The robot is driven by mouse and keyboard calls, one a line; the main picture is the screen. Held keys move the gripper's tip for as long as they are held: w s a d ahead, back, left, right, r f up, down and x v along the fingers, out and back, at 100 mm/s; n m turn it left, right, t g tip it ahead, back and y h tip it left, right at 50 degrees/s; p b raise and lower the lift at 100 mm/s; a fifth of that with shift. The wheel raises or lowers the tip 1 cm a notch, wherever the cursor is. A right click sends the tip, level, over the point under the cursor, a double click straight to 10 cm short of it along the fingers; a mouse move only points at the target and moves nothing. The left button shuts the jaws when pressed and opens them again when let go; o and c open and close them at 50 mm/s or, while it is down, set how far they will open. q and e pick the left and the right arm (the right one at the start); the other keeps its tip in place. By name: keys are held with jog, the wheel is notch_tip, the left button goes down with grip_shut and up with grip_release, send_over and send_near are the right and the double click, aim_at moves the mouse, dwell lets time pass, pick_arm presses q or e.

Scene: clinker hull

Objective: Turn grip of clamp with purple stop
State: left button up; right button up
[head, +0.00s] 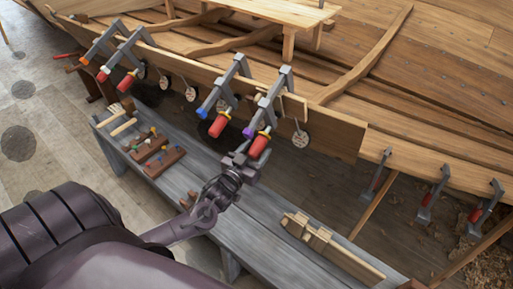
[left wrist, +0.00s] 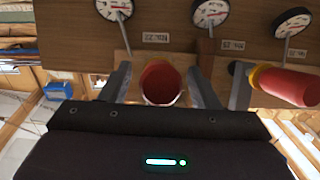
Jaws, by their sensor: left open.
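The clamp with the purple stop (head: 248,132) hangs on the plank's edge, right of the clamp with the blue stop (head: 201,112). Its red grip (head: 261,146) points down toward the bench. My left gripper (head: 245,164) is open just below this grip. In the left wrist view a red grip (left wrist: 161,82) is seen end-on between the two spread fingers (left wrist: 159,88), with gaps at both sides. The purple stop is not visible there. My right gripper is not in view.
Another red grip with a yellow collar (left wrist: 292,87) stands close to the right finger. Dial gauges (left wrist: 210,10) line the plank above. A grey bench (head: 245,228) runs below, with wooden blocks (head: 306,230) and tool racks (head: 160,157) on it.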

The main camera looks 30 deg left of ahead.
pick_arm(q)
jog(key=shift+w, duration=0.4)
jog(key=shift+c, duration=0.5)
jog(key=c, duration=0.9)
jog(key=shift+y, duration=0.3)
jog(key=shift+m+y+p, duration=0.45)
jog(key=shift+m+y, duration=0.25)
jog(key=shift+m, duration=0.2)
jog(key=m+y, duration=0.3)
jog(key=shift+m, duration=0.3)
